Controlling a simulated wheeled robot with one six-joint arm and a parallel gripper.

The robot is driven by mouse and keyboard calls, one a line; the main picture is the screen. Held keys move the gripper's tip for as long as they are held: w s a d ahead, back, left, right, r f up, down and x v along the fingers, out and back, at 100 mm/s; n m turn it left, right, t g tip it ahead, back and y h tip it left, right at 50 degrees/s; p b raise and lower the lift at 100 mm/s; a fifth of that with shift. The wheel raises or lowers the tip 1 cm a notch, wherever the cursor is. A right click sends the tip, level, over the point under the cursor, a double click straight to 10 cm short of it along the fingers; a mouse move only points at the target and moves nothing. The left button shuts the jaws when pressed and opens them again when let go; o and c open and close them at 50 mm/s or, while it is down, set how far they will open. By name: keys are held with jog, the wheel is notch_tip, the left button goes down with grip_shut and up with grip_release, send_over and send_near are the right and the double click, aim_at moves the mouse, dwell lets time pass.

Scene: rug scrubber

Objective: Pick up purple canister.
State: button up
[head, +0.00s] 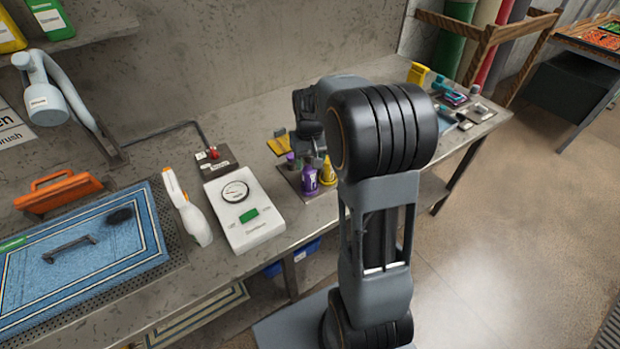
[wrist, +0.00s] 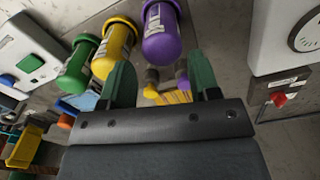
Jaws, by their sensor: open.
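The purple canister (wrist: 161,35) has a white label and lies beyond the fingertips in the wrist view, at the top middle. It also shows in the head view (head: 309,182), standing on the workbench left of my arm. My gripper (wrist: 160,66) is open, with its two green fingers apart and nothing between them. The canister is close to the fingertips, and a gap seems to remain. In the head view my arm hides most of the gripper.
A yellow canister (wrist: 114,45) stands beside the purple one, with a green canister (wrist: 76,66) beyond it. A white gauge box (head: 244,208) and a red-button panel (head: 213,156) sit to the left on the bench. A yellow-headed brush (head: 277,146) lies behind.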

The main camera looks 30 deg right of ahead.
aim_at(309, 168)
jog(key=shift+s+a+f+p, duration=0.1)
jog(key=shift+f+p, duration=0.1)
jog(key=shift+f, duration=1.2)
jog(key=shift+s+a+f+p, duration=0.1)
jog(key=shift+f+p, duration=0.1)
jog(key=shift+f, duration=1.2)
jog(key=shift+c, duration=0.4)
jog(key=c, duration=0.6)
